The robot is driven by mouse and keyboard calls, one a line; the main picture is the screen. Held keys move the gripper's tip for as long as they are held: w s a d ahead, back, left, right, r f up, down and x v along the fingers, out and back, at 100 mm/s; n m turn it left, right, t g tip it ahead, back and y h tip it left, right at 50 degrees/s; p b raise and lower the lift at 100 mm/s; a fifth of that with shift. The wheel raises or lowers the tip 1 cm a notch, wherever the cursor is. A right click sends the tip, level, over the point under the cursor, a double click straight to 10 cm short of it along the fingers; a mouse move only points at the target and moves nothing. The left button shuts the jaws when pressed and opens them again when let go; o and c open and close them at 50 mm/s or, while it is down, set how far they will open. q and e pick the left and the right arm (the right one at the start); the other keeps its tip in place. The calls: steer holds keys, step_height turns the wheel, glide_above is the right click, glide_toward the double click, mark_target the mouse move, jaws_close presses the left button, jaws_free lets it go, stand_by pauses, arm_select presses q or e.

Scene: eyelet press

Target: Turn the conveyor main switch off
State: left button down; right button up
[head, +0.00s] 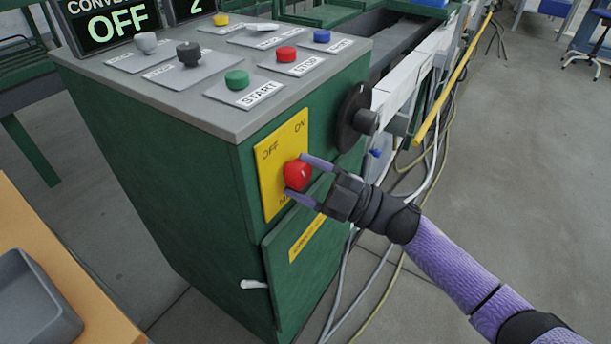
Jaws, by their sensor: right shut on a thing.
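The conveyor main switch is a red knob (297,174) on a yellow plate (270,164) on the side of the green control cabinet (196,206). The plate is marked OFF at its upper left and ON at its upper right. My right gripper (298,178) comes from the right and is shut on the red knob, one finger above it and one below. The fingers partly cover the knob and the lower lettering, and I cannot tell which mark the knob points to. A display (112,22) on top reads OFF. My left gripper is not in view.
The cabinet top carries several buttons, among them a green START button (237,79) and a red STOP button (286,54). A black handwheel (354,118) sticks out right of the plate. Cables hang behind my right arm. A grey tray (36,298) lies at lower left.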

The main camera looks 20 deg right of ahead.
steer(key=shift+n+g, duration=0.6)
steer(key=shift+n, duration=0.6)
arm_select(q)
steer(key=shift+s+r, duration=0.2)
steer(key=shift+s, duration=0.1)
arm_select(e)
steer(key=shift+n, duration=0.6)
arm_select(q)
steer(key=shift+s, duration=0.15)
arm_select(e)
steer(key=o, duration=1)
steer(key=shift+o, duration=1.1)
arm_select(q)
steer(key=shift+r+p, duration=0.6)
steer(key=shift+p, duration=0.15)
arm_select(e)
steer(key=v, duration=1)
steer(key=shift+w, duration=0.15)
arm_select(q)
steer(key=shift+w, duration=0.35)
arm_select(e)
steer(key=shift+d, duration=0.15)
